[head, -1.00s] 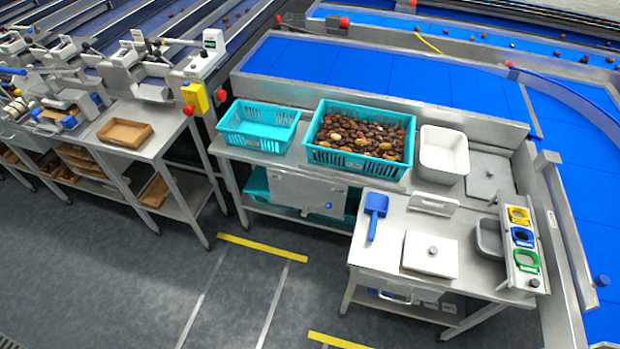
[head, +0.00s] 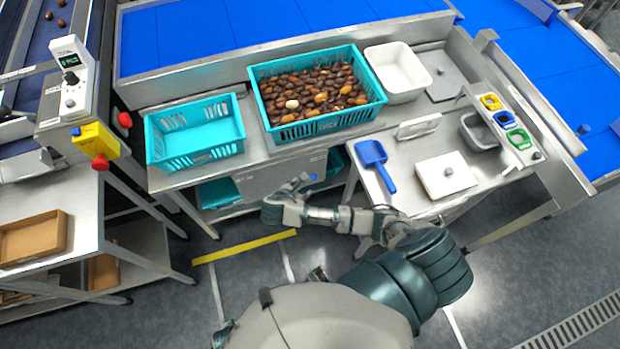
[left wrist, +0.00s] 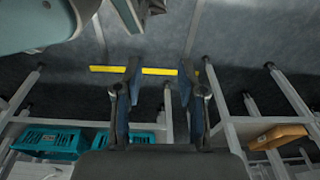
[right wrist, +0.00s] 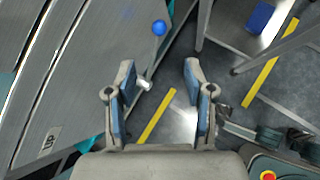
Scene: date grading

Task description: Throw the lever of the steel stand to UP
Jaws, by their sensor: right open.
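The steel stand (head: 262,185) is a grey box front below the teal crates. Its lever ends in a blue ball knob (head: 314,177), which also shows in the right wrist view (right wrist: 160,28). An UP label (right wrist: 48,140) is on the plate at lower left there. My right gripper (head: 284,198) is before the stand, left of the knob in the head view. In the right wrist view its fingers are apart and empty, with the knob beyond the tips. My left gripper (left wrist: 158,82) is open and empty over the floor in the left wrist view.
A teal crate of dates (head: 376,92) and an empty teal crate (head: 195,150) stand on the bench above. The side table at right holds a blue scoop (head: 374,158) and a white lidded box (head: 452,182). Yellow tape (head: 243,247) marks open floor in front.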

